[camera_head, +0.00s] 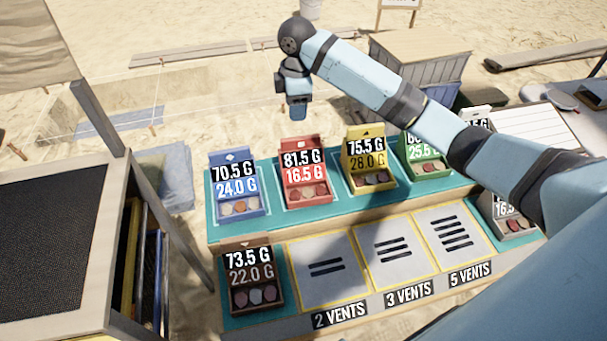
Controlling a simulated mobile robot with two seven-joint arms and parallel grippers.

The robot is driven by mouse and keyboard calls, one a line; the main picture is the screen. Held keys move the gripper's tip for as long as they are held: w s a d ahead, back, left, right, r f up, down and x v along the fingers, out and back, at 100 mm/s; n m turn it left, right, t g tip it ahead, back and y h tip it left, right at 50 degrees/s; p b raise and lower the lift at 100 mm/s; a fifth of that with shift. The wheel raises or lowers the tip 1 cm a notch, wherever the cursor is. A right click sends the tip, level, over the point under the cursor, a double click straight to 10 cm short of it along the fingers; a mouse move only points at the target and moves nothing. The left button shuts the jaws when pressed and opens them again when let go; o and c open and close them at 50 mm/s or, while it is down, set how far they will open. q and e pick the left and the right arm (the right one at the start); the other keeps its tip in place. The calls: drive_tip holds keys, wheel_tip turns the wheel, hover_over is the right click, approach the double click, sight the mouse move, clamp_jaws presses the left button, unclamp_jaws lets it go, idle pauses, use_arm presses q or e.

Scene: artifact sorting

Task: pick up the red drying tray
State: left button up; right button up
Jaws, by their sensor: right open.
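The red drying tray (303,172) stands upright on the teal upper shelf, second from the left. Its labels read 81.5 G and 16.5 G, and several reddish discs lie in its front. My right gripper (297,113) hangs from my right arm, fingers pointing down. It shows above and a little left of the red tray in the picture, apart from it and holding nothing visible. My left gripper is outside the view.
A blue tray (234,190) is left of the red one; a yellow tray (368,160) and a green tray (424,153) are right. A brown tray (252,275) stands at the front left beside vent-marked pads. A grey tray (509,212) sits at the right, partly behind my arm.

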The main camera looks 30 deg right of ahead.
drive_tip(key=r, duration=0.1)
hover_over(300, 137)
drive_tip(key=f, duration=0.7)
drive_tip(key=shift+s+a+f, duration=0.25)
drive_tip(key=shift+w+d+f, duration=0.1)
drive_tip(key=shift+d+f, duration=0.05)
drive_tip(key=shift+f, duration=1.25)
drive_tip(key=shift+w+d+f, duration=0.1)
drive_tip(key=shift+f, duration=1.25)
drive_tip(key=shift+s, duration=0.1)
clamp_jaws()
